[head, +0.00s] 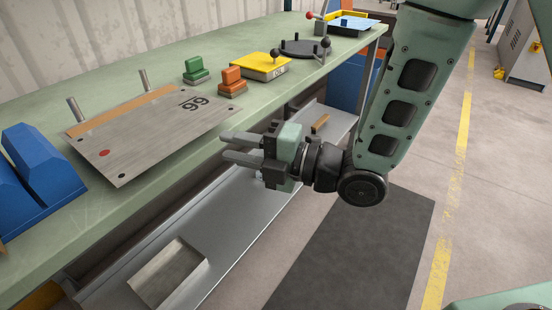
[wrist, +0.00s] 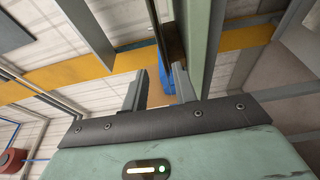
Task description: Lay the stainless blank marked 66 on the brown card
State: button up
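The stainless blank marked 66 (head: 145,135) lies flat on the green bench at the left in the head view. It is a grey sheet with a red dot and small dark holes. A brown strip (head: 122,109) shows along its back edge, by two upright metal pins; I cannot tell whether this is the brown card partly covered by the blank. My gripper (head: 228,147) is open and empty, in front of the bench edge, right of the blank and apart from it. In the wrist view the two fingers (wrist: 159,88) stand apart with nothing between them.
Blue blocks (head: 42,165) stand left of the blank. A green block (head: 195,70), an orange block (head: 232,82), a yellow block (head: 261,66) and a dark round fixture (head: 304,48) stand behind to its right. A lower grey shelf (head: 225,225) runs below the bench.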

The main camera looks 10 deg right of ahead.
jog(key=p+v, duration=0.7)
jog(key=p, duration=0.4)
dwell(0.4)
